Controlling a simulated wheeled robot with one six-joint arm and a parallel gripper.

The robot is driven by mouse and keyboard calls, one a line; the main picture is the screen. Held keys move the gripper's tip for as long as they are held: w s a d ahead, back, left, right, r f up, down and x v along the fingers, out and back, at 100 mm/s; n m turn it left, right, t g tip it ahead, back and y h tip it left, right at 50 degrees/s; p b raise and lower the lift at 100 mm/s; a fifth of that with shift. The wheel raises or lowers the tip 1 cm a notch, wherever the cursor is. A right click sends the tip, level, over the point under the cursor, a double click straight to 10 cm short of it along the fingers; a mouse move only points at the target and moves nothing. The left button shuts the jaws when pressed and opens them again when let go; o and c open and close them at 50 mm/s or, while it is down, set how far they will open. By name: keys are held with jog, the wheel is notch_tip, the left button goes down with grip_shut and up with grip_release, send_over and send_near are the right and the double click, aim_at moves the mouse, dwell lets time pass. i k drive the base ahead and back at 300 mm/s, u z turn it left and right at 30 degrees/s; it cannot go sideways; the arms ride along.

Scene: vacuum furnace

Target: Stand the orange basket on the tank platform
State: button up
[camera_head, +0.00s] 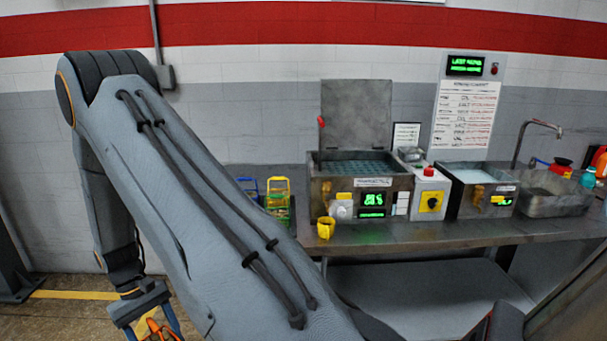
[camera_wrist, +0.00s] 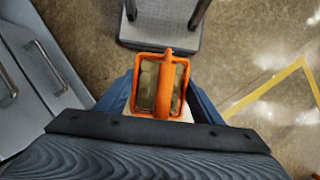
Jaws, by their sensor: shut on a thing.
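The orange basket (camera_wrist: 166,85) hangs in my gripper (camera_wrist: 160,102), between its two blue fingers in the wrist view. Its orange rim and central bar show, with grey-brown contents or floor inside; I cannot tell which. In the head view the basket (camera_head: 160,331) and my gripper (camera_head: 146,312) are at the lower left edge, partly cut off, low and far left of the bench. A steel tank (camera_head: 332,190) with its lid (camera_head: 356,112) raised stands on the bench. A teal-grey gridded surface (camera_head: 356,166), seemingly the tank platform, lies inside its opening with nothing on it.
A yellow and a blue basket (camera_head: 277,188) stand left of the tank, partly behind my arm. A yellow cup (camera_head: 325,228) sits at the bench's (camera_head: 440,236) front edge. A control box (camera_head: 430,190), second bath (camera_head: 482,185) and sink (camera_head: 555,195) stand right. A grey cart-like base (camera_wrist: 160,33) is on the floor.

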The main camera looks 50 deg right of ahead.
aim_at(365, 171)
jog(key=u, duration=0.6)
jog(key=k, duration=0.8)
jog(key=z, duration=1.7)
